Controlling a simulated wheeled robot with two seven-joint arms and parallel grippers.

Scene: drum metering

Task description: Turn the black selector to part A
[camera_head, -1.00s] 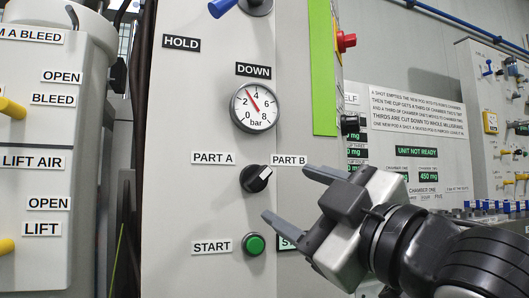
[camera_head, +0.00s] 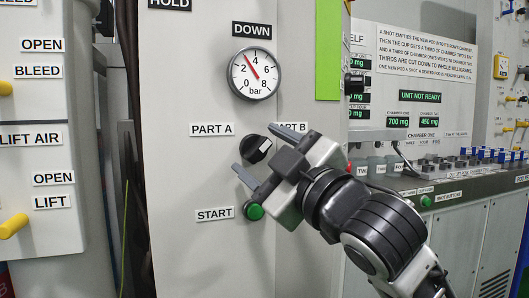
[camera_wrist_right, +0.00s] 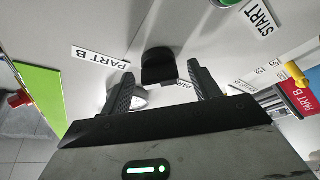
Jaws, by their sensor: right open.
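The black selector (camera_head: 254,151) is a round knob on the grey panel, between the PART A label (camera_head: 212,130) and the partly covered PART B label (camera_head: 294,127). Its white mark points up and right, toward PART B. My right gripper (camera_head: 256,149) is open in front of the panel, one fingertip above and right of the knob, the other below and left. In the right wrist view the selector (camera_wrist_right: 158,66) shows between and beyond the two fingertips; whether they touch it I cannot tell. My left gripper is not in view.
A green START button (camera_head: 255,212) sits just below the selector, close to my right gripper's lower side. A pressure gauge (camera_head: 253,74) is above. Yellow-handled valves (camera_head: 14,226) are at far left. A console with several small switches (camera_head: 475,160) stands at right.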

